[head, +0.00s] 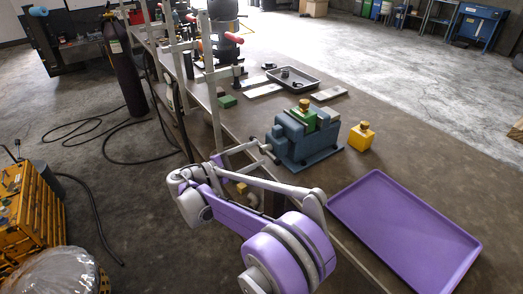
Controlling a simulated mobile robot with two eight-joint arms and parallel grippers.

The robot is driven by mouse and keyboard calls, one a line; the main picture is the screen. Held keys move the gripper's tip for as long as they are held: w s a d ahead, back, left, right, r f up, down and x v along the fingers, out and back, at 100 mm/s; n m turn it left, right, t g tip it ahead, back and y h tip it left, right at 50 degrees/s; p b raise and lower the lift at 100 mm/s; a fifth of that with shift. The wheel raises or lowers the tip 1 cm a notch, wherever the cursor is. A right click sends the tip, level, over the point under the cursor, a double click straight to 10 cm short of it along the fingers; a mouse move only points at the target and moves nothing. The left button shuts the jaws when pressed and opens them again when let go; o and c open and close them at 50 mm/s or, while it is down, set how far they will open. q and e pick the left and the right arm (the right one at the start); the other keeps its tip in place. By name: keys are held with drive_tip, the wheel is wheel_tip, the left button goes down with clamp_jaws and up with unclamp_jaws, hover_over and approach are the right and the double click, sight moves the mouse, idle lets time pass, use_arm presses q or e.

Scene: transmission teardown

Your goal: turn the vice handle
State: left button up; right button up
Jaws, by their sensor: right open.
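The blue-grey vice (316,153) stands on the bench near its edge, holding a green part with a gold-coloured top (304,110). Its handle (268,149) is on the vice's left side, facing the bench edge, and looks like a thin grey bar on a screw. My right arm comes in from the bottom, and its gripper (251,155) points toward the handle. The right gripper is open, with its fingertips close to the handle; I cannot tell whether they touch it. My left gripper is not in view.
A purple tray (405,232) lies on the bench at right. A yellow block (362,137) is right of the vice. A dark tray (292,79) and flat plates lie behind. Grey posts (211,90) stand along the bench edge. A yellow cabinet (30,215) is at lower left.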

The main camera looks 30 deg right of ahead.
sight(258, 152)
drive_tip(key=shift+w+d, duration=0.15)
drive_tip(key=shift+d, duration=1.45)
clamp_jaws()
